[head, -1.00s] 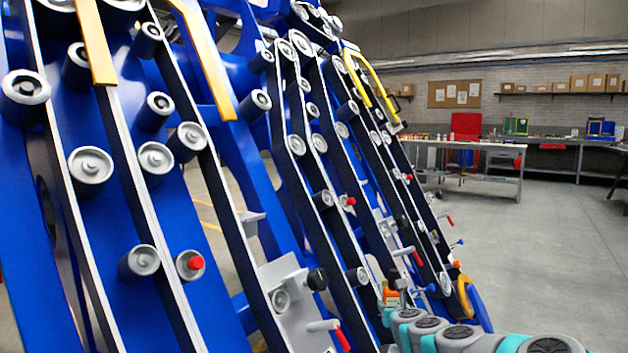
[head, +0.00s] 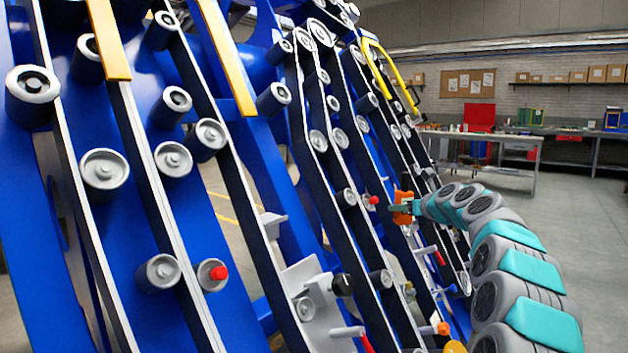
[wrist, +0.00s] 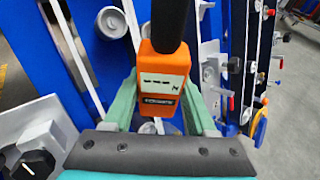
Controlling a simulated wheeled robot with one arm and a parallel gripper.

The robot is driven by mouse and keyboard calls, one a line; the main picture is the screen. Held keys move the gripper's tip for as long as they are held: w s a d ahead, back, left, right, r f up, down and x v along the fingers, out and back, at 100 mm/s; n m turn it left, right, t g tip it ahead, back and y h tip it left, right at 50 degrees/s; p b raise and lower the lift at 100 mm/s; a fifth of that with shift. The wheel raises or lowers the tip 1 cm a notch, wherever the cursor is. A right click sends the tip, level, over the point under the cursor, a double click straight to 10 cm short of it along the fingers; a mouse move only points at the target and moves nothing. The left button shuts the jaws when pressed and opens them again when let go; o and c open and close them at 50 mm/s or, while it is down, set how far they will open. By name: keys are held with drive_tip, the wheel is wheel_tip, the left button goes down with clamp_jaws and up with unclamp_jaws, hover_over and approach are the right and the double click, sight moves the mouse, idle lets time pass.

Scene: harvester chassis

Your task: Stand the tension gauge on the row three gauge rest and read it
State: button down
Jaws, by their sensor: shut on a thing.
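The tension gauge (wrist: 162,72) is orange with a black upper part and a pale display with dark dashes and an N. My gripper (wrist: 160,112) is shut on it, with a green finger on each side. In the head view the gauge (head: 402,212) shows small and orange at the end of my arm, in front of the belt rows. My gripper (head: 414,207) there is partly hidden by its own links. I cannot tell which bracket is the row three gauge rest. A small grey ledge (head: 271,222) juts from a nearer row.
Slanting blue rows carry black belts, grey rollers (head: 105,168), red-tipped knobs (head: 218,273) and levers. A grey plate with a black knob (head: 342,285) sticks out low down. Yellow rails (head: 372,65) stand behind. Open floor (head: 580,240) lies at the right, with workbenches farther back.

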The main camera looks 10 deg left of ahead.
drive_tip(key=s+a+r+n+g+y, duration=0.2)
drive_tip(key=s+a+r, duration=0.1)
drive_tip(key=a, duration=0.5)
drive_tip(key=s+a+r+n+g+y, duration=0.2)
drive_tip(key=s+a+r, duration=0.1)
drive_tip(key=a, duration=0.5)
drive_tip(key=s+a+r+n+g+y, duration=0.2)
drive_tip(key=s+a+r+n, duration=0.1)
drive_tip(key=a, duration=0.5)
drive_tip(key=shift+a+y+p, duration=0.2)
drive_tip(key=shift+y+p, duration=0.1)
drive_tip(key=shift+p, duration=0.15)
drive_tip(key=shift+s, duration=0.1)
drive_tip(key=s+a, duration=0.1)
drive_tip(key=a, duration=0.2)
drive_tip(key=s+a, duration=0.1)
drive_tip(key=a, duration=0.6)
drive_tip(key=shift+s+a, duration=0.3)
drive_tip(key=shift+s, duration=0.1)
drive_tip(key=shift+s+a+f, duration=0.2)
drive_tip(key=shift+a+f, duration=0.25)
drive_tip(key=shift+f, duration=0.1)
drive_tip(key=shift+f+b, duration=0.55)
drive_tip(key=shift+f, duration=0.75)
drive_tip(key=shift+f, duration=0.35)
